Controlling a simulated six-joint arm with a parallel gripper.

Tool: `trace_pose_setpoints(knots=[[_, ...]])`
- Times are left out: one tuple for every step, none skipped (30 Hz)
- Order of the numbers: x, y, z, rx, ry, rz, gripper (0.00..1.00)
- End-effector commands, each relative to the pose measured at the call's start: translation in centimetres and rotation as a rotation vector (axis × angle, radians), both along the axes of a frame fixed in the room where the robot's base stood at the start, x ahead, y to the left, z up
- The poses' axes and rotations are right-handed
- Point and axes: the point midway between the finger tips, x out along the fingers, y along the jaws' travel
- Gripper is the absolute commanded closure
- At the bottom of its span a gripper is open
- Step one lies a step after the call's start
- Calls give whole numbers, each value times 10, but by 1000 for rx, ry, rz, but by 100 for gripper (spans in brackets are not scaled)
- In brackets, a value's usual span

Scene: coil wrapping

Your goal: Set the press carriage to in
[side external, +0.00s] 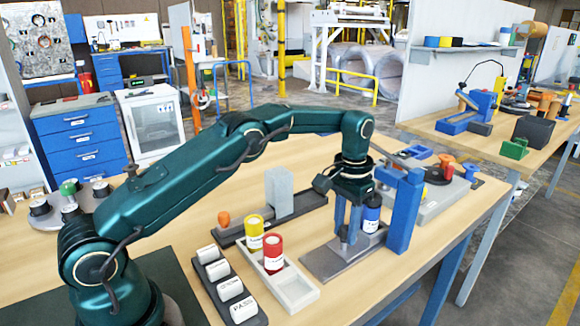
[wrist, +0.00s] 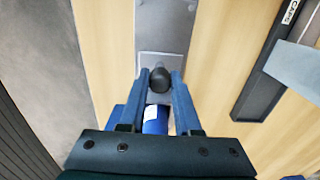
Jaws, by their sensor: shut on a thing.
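The press is a blue frame (side external: 405,212) on a flat grey base (side external: 325,264) at the bench's front right. A light grey plate, which looks like the press carriage (wrist: 175,58), lies on the base in the wrist view. It carries a round black knob (wrist: 160,80). My gripper (side external: 346,240) points down beside the press column, its blue fingers (wrist: 160,80) closed on either side of the knob. The fingers hide the knob in the side view.
A dark rail with a grey block (side external: 279,192) and an orange knob (side external: 224,219) lies left of the press. Yellow (side external: 254,232) and red (side external: 273,252) bottles stand in a pale tray (side external: 297,292). A dark rack (side external: 222,288) holds white blocks.

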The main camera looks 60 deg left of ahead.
Motion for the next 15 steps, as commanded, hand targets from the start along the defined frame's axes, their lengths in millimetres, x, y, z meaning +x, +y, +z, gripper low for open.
trace_pose_setpoints(knots=[[2,1,2,1,-9,1,100],[2,1,2,1,-9,1,100],[2,1,2,1,-9,1,100],[2,1,2,1,-9,1,100],[2,1,2,1,-10,1,100],[2,1,2,1,-10,1,100],[2,1,2,1,-10,1,100],[2,0,2,1,-10,1,100],[2,1,2,1,-10,1,53],[2,0,2,1,-10,1,42],[2,0,2,1,-9,1,38],[2,0,1,1,-8,1,38],[2,0,1,1,-8,1,38],[1,0,1,1,-7,1,38],[1,0,1,1,-6,0,38]])
